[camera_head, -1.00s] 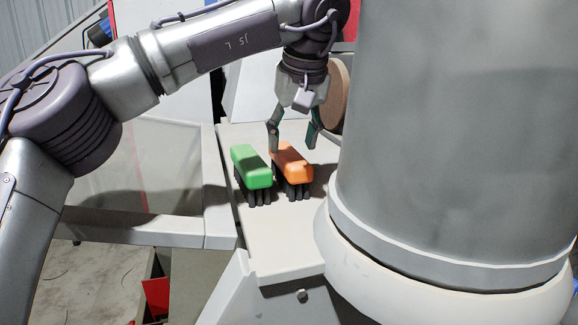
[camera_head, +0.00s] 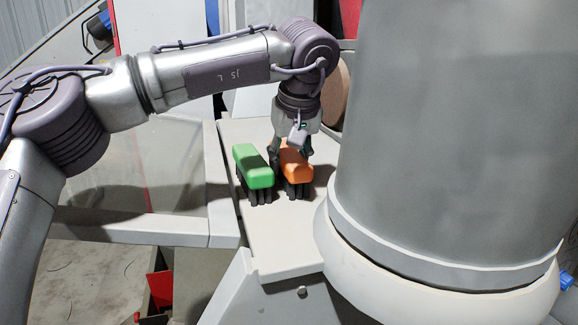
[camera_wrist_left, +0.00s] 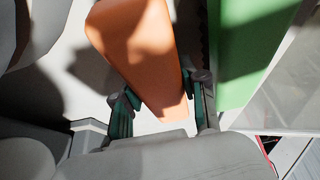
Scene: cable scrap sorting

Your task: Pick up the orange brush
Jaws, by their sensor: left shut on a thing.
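The orange brush (camera_head: 297,166) stands bristles down on the light grey table ledge, just right of the green brush (camera_head: 254,166). My left gripper (camera_head: 291,150) has come down over the orange brush, one finger on each side, and is shut on it. In the left wrist view the orange body (camera_wrist_left: 145,50) lies between the two fingertips (camera_wrist_left: 163,92). The green brush (camera_wrist_left: 245,45) is close beside one finger there. The orange brush still appears to rest on the ledge. My right gripper is not in view.
The grey ledge (camera_head: 275,235) is clear in front of the brushes. A large grey cylinder fills the right side. A brown round disc (camera_head: 336,95) stands behind the gripper. A clear-sided bin (camera_head: 140,170) is to the left.

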